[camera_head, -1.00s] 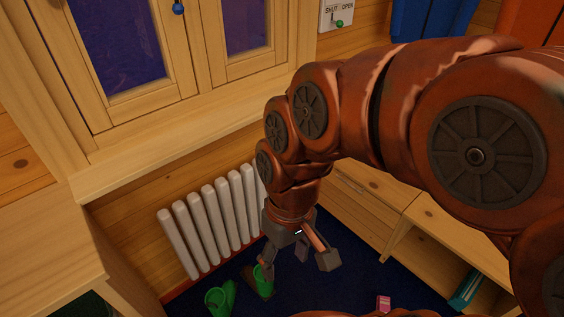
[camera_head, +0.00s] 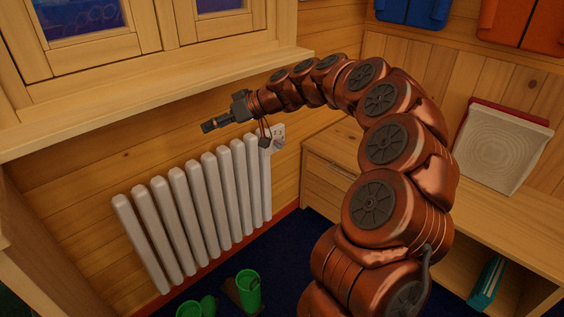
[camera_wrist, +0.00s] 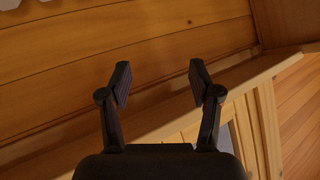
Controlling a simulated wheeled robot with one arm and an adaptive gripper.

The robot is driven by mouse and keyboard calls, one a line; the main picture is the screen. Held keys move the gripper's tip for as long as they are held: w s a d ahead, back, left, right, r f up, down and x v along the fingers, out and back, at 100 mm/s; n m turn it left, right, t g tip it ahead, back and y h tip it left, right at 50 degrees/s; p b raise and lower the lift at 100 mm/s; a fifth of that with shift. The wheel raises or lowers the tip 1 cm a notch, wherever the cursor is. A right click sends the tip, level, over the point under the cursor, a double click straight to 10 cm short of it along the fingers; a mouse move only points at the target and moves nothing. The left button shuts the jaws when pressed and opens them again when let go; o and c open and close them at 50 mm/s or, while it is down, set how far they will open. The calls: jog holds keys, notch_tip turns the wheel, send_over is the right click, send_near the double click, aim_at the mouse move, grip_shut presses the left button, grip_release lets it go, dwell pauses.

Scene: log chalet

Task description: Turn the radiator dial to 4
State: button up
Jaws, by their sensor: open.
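The white radiator (camera_head: 190,212) stands against the log wall under the window. At its upper right end is a small pale fitting with a round knob (camera_head: 279,142), which looks like the dial. Its numbers are too small to read. My gripper (camera_head: 237,133) is open and empty, above the radiator's top and left of the dial, pointing left. One finger hangs close to the dial in the picture; I cannot tell the gap in depth. In the wrist view the open fingers (camera_wrist: 160,78) have only wall planks and sill beyond them, and the dial is out of view.
The window sill (camera_head: 160,100) juts out just above my gripper. A wooden cabinet (camera_head: 330,165) stands right of the radiator, with a white and red box (camera_head: 500,150) on top. Green boots (camera_head: 248,290) stand on the blue floor before the radiator.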

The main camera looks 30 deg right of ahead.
jog(key=w+d+f+m+t+h+b, duration=0.1)
jog(key=w+d+f+t+b, duration=0.15)
jog(key=d+f, duration=0.45)
jog(key=w+d+f+m+t+h+b, duration=0.1)
jog(key=w+d+f+b, duration=0.35)
jog(key=d, duration=0.45)
jog(key=t+h+b, duration=0.1)
jog(key=h+b, duration=0.2)
jog(key=h, duration=0.1)
send_near(282, 145)
jog(key=w+f, duration=0.1)
jog(key=w, duration=0.1)
jog(key=shift+w+a+f+m, duration=0.25)
jog(key=shift+w+f, duration=0.1)
jog(key=shift+w, duration=0.15)
jog(key=shift+w+a+f+m, duration=0.15)
jog(key=shift+w+a+f, duration=0.15)
jog(key=shift+w, duration=0.2)
jog(key=shift+w+f+b, duration=0.3)
jog(key=shift+w+b, duration=0.15)
jog(key=shift+w, duration=0.25)
jog(key=shift+b+x, duration=0.4)
jog(key=shift+x, duration=1.25)
jog(key=shift+w+a+r, duration=0.1)
jog(key=shift+r, duration=0.05)
jog(key=c, duration=1.1)
